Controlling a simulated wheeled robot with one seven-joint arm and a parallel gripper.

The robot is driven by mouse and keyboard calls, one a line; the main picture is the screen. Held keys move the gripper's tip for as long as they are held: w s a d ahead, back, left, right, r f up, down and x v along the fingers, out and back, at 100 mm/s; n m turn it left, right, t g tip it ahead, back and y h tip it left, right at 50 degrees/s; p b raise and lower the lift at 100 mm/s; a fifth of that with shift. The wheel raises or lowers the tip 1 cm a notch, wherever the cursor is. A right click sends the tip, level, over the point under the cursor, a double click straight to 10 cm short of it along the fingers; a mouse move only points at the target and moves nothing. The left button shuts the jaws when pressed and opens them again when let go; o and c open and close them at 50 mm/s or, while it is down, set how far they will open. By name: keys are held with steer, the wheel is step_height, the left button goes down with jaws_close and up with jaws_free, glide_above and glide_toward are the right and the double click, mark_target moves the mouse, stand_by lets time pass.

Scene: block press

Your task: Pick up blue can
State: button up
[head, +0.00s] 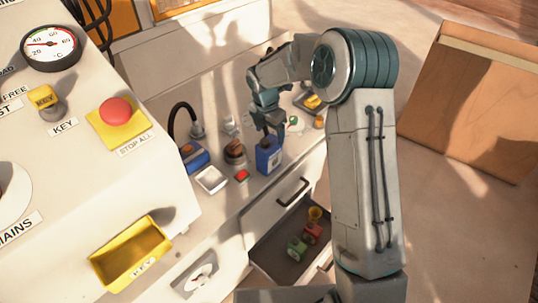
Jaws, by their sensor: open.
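A blue can (268,158) with a pale label stands upright near the front edge of the white counter. My gripper (266,131) reaches down from the upper right and is open, its fingers at the top of the can. From this view I cannot tell whether the fingers are around the can's top or just in front of it or above it. The fingers partly hide the can's top.
A blue device (194,157), a white square dish (211,180), a small red block (242,176) and a brown knob (235,152) stand left of the can. An open drawer (275,250) with toys lies below. The control panel (85,180) fills the left.

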mark_target(269, 145)
steer(key=f, duration=0.5)
steer(key=shift+s+a+f, duration=0.1)
steer(key=shift+s+f, duration=0.2)
steer(key=shift+f, duration=0.35)
steer(key=c, duration=1.1)
steer(key=shift+w+r, duration=0.1)
steer(key=c, duration=0.3)
